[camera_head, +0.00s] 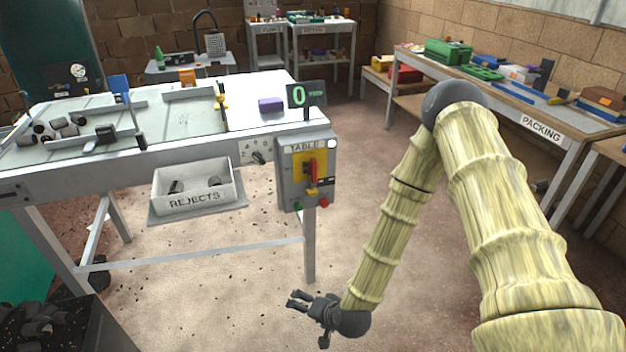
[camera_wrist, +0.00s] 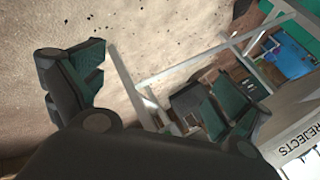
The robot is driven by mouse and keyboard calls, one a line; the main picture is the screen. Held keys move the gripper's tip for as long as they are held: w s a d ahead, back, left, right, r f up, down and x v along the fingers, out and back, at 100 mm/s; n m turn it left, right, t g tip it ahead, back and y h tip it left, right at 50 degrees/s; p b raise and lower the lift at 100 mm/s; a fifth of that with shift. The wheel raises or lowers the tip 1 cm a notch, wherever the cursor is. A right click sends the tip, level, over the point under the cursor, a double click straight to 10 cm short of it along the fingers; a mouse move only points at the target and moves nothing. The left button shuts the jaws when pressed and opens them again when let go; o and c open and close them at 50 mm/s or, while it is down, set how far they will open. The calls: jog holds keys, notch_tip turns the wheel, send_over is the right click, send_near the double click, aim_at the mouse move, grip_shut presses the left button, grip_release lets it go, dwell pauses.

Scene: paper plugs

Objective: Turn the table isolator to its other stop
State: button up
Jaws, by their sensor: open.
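The table isolator (camera_head: 311,176) is a red handle on a yellow plate, on a grey box labelled TABLE (camera_head: 291,200) at the table's front right corner. The handle looks close to upright. In the wrist view my gripper's fingers (camera_wrist: 150,88) are spread wide with floor and table legs beyond. The isolator does not show in the wrist view.
A REJECTS tray (camera_head: 197,203) hangs under the table edge left of the box. A small knob panel (camera_head: 254,151) sits between them. A display reading 0 (camera_head: 301,95) stands above the box. The packing bench (camera_head: 569,128) is at right. Floor between is clear.

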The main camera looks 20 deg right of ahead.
jog(key=w+d+r+m+t+b, duration=0.1)
jog(key=w+d+r+m+t, duration=0.2)
jog(key=w, duration=0.4)
jog(key=w+r+m+t+b, duration=0.2)
jog(key=w+r, duration=0.3)
jog(key=w, duration=0.3)
jog(key=m+t+h+b, duration=0.2)
jog(key=m+t+h, duration=0.1)
jog(key=m+t, duration=0.2)
send_near(315, 173)
jog(key=w, duration=1.1)
jog(key=shift+w+a+f+p, duration=0.1)
jog(key=shift+w+f+p, duration=0.1)
jog(key=shift+p, duration=0.2)
jog(key=shift+c, duration=0.4)
jog(key=shift+s, duration=0.1)
jog(key=c, duration=0.9)
